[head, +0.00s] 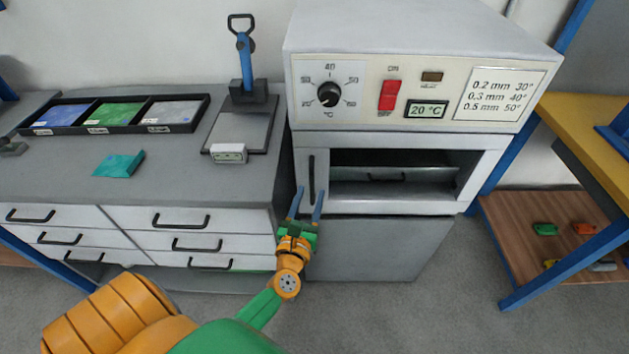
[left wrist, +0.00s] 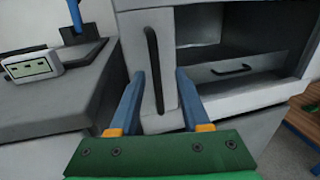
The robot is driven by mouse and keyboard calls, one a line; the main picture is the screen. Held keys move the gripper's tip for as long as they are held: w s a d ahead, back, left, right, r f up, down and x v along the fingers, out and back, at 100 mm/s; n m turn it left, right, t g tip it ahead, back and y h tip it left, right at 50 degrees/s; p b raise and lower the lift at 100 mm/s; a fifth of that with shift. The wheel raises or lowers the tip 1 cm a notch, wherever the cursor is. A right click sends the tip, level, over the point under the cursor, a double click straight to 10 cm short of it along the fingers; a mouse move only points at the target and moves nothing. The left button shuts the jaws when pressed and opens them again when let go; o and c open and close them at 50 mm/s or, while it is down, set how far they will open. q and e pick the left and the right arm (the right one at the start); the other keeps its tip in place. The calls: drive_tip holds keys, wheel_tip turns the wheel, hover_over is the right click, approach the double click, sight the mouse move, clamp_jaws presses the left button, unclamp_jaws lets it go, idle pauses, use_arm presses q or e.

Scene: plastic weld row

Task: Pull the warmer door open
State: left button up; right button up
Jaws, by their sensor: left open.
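The warmer (head: 410,60) is a white box with a control panel above a dark opening. Its door (head: 325,190) shows as a narrow pale panel at the left of the opening, with a black upright handle (head: 311,178). Right of this panel, the inside is open to view. My left gripper (head: 308,191) is open and empty, just below and in front of the handle. In the left wrist view the handle (left wrist: 154,70) appears between the two blue fingers (left wrist: 160,73); I cannot tell whether they touch the door. My right gripper is out of view.
Inside the warmer is a grey drawer or tray (head: 360,173) with a dark handle. Left is a grey bench (head: 180,180) with a blue-levered press (head: 243,60), a small display (head: 229,153) and a teal piece (head: 120,164). A yellow-topped table (head: 585,120) stands right.

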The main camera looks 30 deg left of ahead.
sight(311, 184)
use_arm(q)
drive_tip(key=x, duration=0.4)
drive_tip(key=shift+w+a, duration=0.2)
drive_tip(key=shift+a, duration=0.2)
drive_tip(key=shift+w+a, duration=0.15)
drive_tip(key=shift+a, duration=0.05)
drive_tip(key=shift+d, duration=0.15)
drive_tip(key=shift+c, duration=0.9)
clamp_jaws()
